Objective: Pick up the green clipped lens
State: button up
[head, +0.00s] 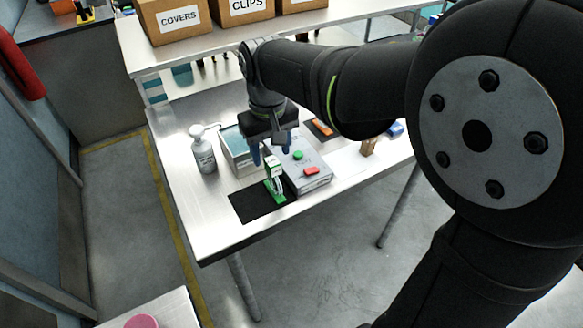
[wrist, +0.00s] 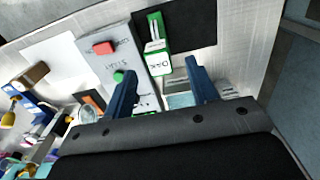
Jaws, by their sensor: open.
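The green clipped lens (head: 275,182) is a small green piece with a white label, on the black mat (head: 248,206) at the bench's front. In the wrist view the green clipped lens (wrist: 156,38) lies just beyond the fingertips, its label toward me. My gripper (head: 272,152) has two blue fingers, pointing down, just above and behind the lens in the head view. In the wrist view my gripper (wrist: 163,70) is open with nothing held between the fingers. I cannot tell the exact height gap to the lens.
A grey control box (head: 311,177) with green and red buttons stands right beside the lens. A liquid-filled tank (head: 233,155) and a white pump bottle (head: 203,150) stand to the left. An orange piece (head: 322,127) lies on a dark pad behind. The bench's front left is clear.

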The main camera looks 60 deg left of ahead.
aim_at(273, 170)
jog(key=shift+f, duration=3.45)
jog(key=c, duration=1.1)
jog(key=shift+r, duration=0.1)
